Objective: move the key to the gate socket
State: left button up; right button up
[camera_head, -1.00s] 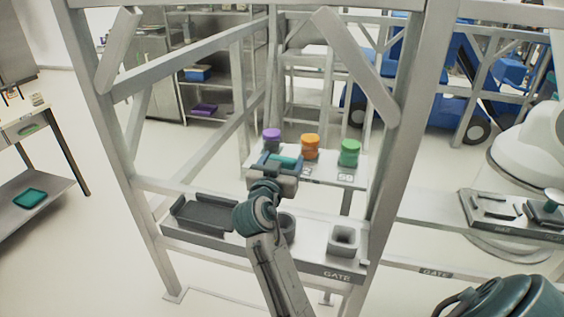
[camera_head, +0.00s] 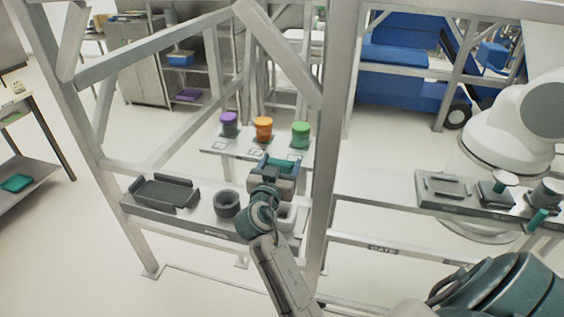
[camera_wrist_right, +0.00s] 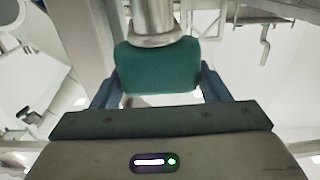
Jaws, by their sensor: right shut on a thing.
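My right gripper (camera_head: 278,162) is shut on the key, whose teal block handle (camera_head: 283,160) shows between the fingers. In the right wrist view the teal handle (camera_wrist_right: 157,68) sits between both fingers, with a metal shaft (camera_wrist_right: 153,18) beyond it. My left gripper is not in view.
The gate shelf (camera_head: 187,222) also holds a dark tray (camera_head: 162,193) and a dark round ring (camera_head: 227,204). Behind it, a small shelf bears purple (camera_head: 229,124), orange (camera_head: 264,128) and green (camera_head: 300,134) topped canisters. A frame post (camera_head: 330,140) stands close right of the gripper.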

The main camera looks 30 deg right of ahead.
jog(key=shift+f, duration=0.45)
jog(key=shift+f+b, duration=0.35)
jog(key=shift+b, duration=0.05)
notch_tip(320, 180, down, 4)
jog(key=b, duration=0.2)
jog(key=shift+s+d+f+b, duration=0.1)
jog(key=shift+f+b, duration=0.05)
jog(key=shift+b, duration=0.25)
jog(key=shift+f+b, duration=0.45)
jog(key=shift+b, duration=0.15)
jog(key=shift+f, duration=0.1)
pick_arm(q)
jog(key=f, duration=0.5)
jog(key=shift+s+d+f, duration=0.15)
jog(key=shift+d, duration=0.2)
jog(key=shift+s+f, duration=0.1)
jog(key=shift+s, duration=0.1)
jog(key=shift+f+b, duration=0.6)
jog(key=shift+b, duration=0.2)
pick_arm(e)
jog(key=shift+f, duration=0.3)
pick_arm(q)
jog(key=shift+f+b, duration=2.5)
pick_arm(e)
jog(key=shift+f, duration=2.05)
